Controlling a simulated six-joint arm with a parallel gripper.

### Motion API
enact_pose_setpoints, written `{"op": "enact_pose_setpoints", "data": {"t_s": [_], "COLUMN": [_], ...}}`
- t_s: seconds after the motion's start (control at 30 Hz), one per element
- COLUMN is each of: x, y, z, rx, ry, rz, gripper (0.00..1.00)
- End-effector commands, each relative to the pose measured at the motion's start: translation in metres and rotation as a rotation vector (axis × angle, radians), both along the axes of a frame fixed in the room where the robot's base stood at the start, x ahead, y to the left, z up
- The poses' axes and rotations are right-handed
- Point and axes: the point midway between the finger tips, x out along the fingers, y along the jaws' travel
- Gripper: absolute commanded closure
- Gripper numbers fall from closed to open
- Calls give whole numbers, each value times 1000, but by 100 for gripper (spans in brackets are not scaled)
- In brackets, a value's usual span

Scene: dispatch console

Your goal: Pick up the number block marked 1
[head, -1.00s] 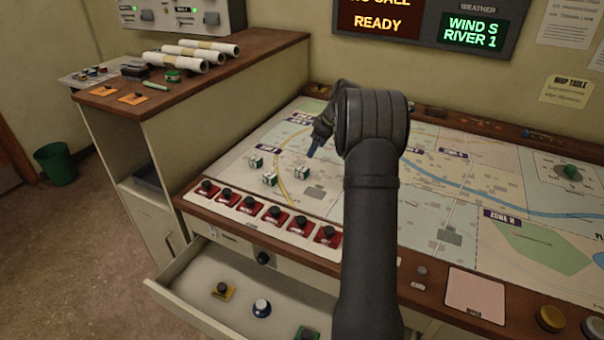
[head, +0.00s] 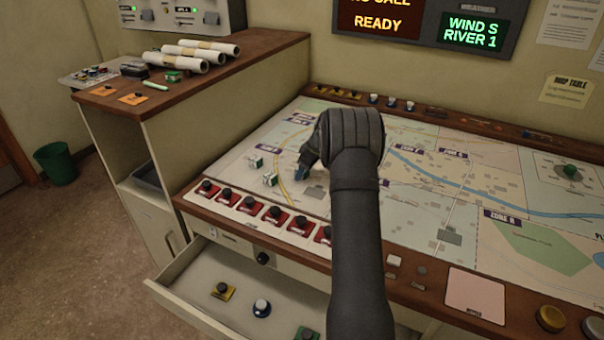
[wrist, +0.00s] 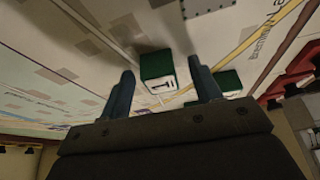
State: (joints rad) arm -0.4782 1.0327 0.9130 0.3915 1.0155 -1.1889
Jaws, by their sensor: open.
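The number block marked 1 (wrist: 157,84) is green with a white face that shows the 1. In the wrist view it sits between the two dark blue fingers of my gripper (wrist: 162,66), with a gap on each side. My gripper is open and holds nothing. In the head view my gripper (head: 301,172) is low over the left part of the map and hides that block. Two other green and white blocks (head: 256,162) (head: 270,180) stand on the map to its left. One more green block (wrist: 229,81) shows beyond the right finger in the wrist view.
A row of red-based black knobs (head: 241,207) lines the map table's front edge. Below, an open drawer (head: 200,272) holds several knobs. A wooden cabinet (head: 215,75) with paper rolls stands at left. The map's right part (head: 470,190) is mostly clear.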

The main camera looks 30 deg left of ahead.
Motion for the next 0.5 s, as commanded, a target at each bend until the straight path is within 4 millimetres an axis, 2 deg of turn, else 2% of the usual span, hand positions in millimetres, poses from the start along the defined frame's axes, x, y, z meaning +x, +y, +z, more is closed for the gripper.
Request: {"op": "enact_pose_setpoints", "data": {"t_s": [0.1, 0.13, 0.3, 0.37, 0.5], "x": [0, 0, 0, 0, 0], "y": [0, 0, 0, 0, 0], "z": [1, 1, 1, 1, 1], "rx": [0, 0, 0, 0, 0], "ry": [-1, -1, -1, -1, -1], "rz": [0, 0, 0, 0, 0], "gripper": [42, 46, 79, 89, 90]}}
